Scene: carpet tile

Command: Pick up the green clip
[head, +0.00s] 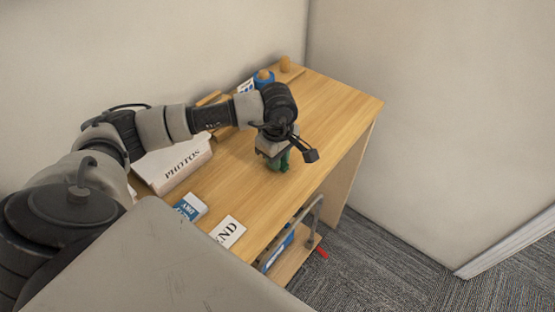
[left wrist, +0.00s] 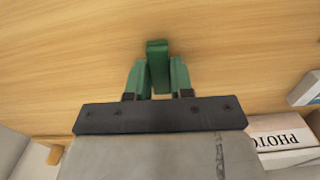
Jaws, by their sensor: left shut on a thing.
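The green clip (left wrist: 157,62) shows in the left wrist view as a dark green upright piece between two green finger-like parts. My left gripper (left wrist: 157,78) is shut on it, with the wooden desk top behind. In the head view the left arm reaches over the desk from the left, and the left gripper (head: 276,152) points down. A bit of the green clip (head: 284,162) shows below it, close to the desk top; I cannot tell whether it touches the wood. My right gripper is not in view.
The wooden desk (head: 325,115) stands against the walls. On it are a white PHOTOS box (head: 178,164), a blue and white box (head: 190,207), a lettered card (head: 228,231) and a blue round item (head: 263,78) at the back. The desk's right part is clear.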

